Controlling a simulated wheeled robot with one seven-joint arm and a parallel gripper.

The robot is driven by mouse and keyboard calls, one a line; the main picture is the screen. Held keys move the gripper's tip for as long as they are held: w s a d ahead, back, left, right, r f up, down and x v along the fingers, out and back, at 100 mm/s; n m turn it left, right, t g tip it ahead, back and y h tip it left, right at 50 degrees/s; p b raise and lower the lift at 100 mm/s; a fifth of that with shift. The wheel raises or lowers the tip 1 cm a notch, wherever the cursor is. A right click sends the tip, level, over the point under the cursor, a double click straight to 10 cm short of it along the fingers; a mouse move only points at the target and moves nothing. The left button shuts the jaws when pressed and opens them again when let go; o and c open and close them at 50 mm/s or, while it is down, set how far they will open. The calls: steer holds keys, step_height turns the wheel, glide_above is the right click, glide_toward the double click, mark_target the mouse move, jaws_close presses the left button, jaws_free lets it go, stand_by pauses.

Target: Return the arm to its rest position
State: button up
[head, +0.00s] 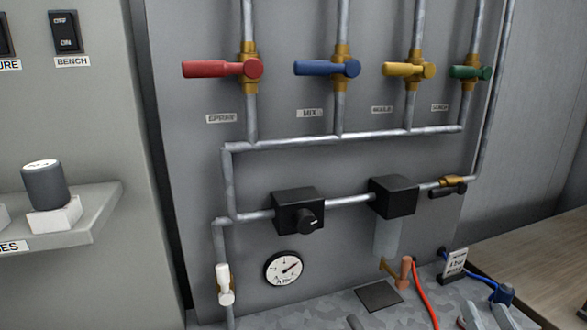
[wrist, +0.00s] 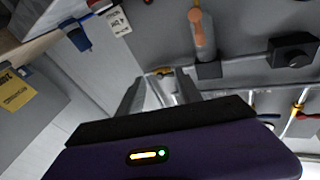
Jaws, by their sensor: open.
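My gripper (wrist: 158,86) shows in the wrist view, its two grey fingers apart with nothing held between them. Its dark purple body fills the lower middle of that view. The rest of my arm is not clearly seen in the head view. The pipe panel (head: 185,170) stands in front, with red (head: 215,69), blue (head: 325,68), yellow (head: 405,69) and green (head: 470,73) valve handles, all lying sideways. In the wrist view the panel appears turned over, with the black regulator (wrist: 291,51) at the right and the clear filter bowl (wrist: 203,42) near the top.
A round gauge (head: 284,268) and a white-handled valve (head: 224,284) are low on the panel. Red (head: 425,292) and blue (head: 480,278) hoses lie at lower right beside a wooden bench (head: 540,258). A shelf (head: 95,215) with a dark knob (head: 45,186) juts out at left.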

steer(key=s+a+f+n+g+p, duration=0.1)
steer(key=s+a+f, duration=0.2)
steer(key=s, duration=0.7)
steer(key=s+a+f+n+g+y+p, duration=0.1)
steer(key=s+a+f+g, duration=0.1)
steer(key=s, duration=0.9)
steer(key=s+a+f+n+g+p, duration=0.1)
steer(key=s+a+f, duration=0.3)
steer(key=s, duration=0.6)
step_height(320, 180, down, 2)
steer(key=shift+s+a+f+g+y+p, duration=0.25)
steer(key=shift+a+g+y+p, duration=0.2)
steer(key=shift+g, duration=0.15)
